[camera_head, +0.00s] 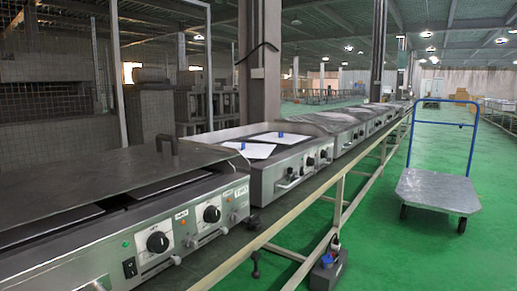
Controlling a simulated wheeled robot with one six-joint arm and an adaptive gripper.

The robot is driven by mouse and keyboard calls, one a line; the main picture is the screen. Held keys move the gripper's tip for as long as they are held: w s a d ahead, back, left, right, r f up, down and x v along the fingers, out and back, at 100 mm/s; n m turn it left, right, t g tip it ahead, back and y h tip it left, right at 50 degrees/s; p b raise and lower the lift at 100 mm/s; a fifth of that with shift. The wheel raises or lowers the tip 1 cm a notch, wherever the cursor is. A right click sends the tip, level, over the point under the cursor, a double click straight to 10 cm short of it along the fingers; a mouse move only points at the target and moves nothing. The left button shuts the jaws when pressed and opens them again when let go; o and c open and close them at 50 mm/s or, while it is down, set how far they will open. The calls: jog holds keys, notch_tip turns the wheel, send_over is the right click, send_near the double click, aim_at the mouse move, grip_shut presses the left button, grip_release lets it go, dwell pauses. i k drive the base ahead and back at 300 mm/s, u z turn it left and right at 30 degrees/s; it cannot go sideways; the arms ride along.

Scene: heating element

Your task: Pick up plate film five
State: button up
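Two thin white sheets lie on the top of the second metal heating unit (264,182), each with a small blue knob: a nearer sheet (262,152) and a farther sheet (292,139). They look like plate films, but no number is readable, so I cannot tell which is plate film five. Farther along the row, pale flat tops (345,116) show on more units, too small to make out. My gripper is not in view.
The nearest unit (150,238) carries a large grey metal plate (95,178) with a dark handle (167,144). A pale rail (340,195) runs along the row. A flat trolley (437,190) with a blue handle stands on the open green floor at right.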

aim_at(250, 150)
jog(key=z, duration=1.4)
jog(key=i, duration=2.55)
jog(key=u, duration=1.9)
